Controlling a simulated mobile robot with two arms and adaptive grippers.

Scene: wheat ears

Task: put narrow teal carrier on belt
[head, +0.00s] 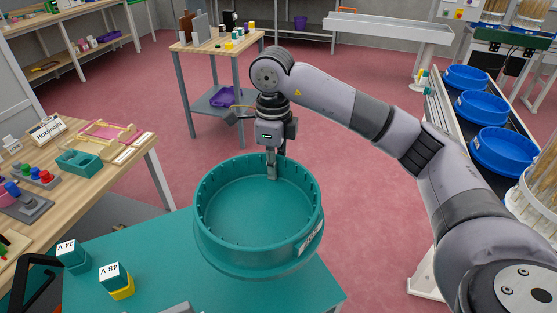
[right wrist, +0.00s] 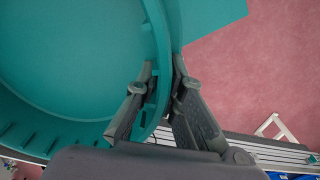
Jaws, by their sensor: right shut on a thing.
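The teal carrier (head: 258,262) is a round, open, empty tub with short pegs inside its rim and a white label on its side. In the head view it is over the right end of the teal table (head: 170,245); I cannot tell whether it touches the table. My right gripper (head: 272,172) is shut on its far rim. The right wrist view shows the carrier (right wrist: 75,50) with its wall between the two fingers (right wrist: 160,85). The belt (head: 452,125) at the right carries several blue carriers (head: 503,150). My left gripper is not in view.
Two battery blocks, marked 24 V (head: 72,256) and 48 V (head: 115,277), stand on the teal table left of the carrier. A wooden workbench (head: 140,157) with parts is at the left. A small wooden table (head: 220,47) stands behind. Red floor lies open between table and belt.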

